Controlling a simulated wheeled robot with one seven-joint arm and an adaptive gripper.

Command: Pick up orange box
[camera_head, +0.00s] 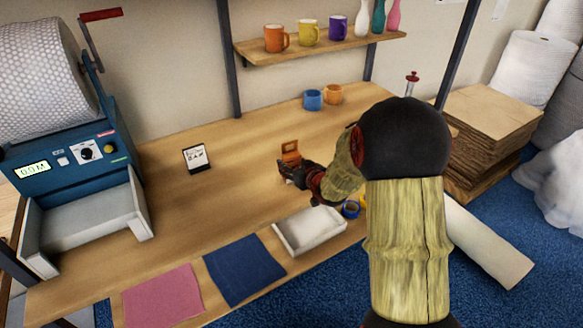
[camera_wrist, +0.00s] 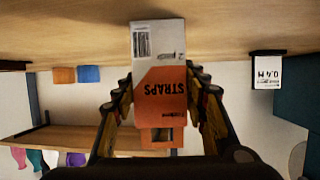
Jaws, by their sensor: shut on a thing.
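The orange box (camera_head: 290,148) is an orange and white carton marked STRAPS with a hanging tab. In the wrist view the picture is upside down and the box (camera_wrist: 160,80) sits between the two fingers, one against each side. My gripper (camera_head: 291,170) is shut on it; its fingers (camera_wrist: 161,92) also show in the wrist view. In the head view the gripper hides the lower part of the box. I cannot tell whether the box still touches the table.
The wooden table (camera_head: 235,180) is clear to the left, up to a card stand (camera_head: 196,158). A white tray (camera_head: 310,230), blue tape (camera_head: 350,209), a blue cloth (camera_head: 245,270) and a pink cloth (camera_head: 163,297) lie at the front.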

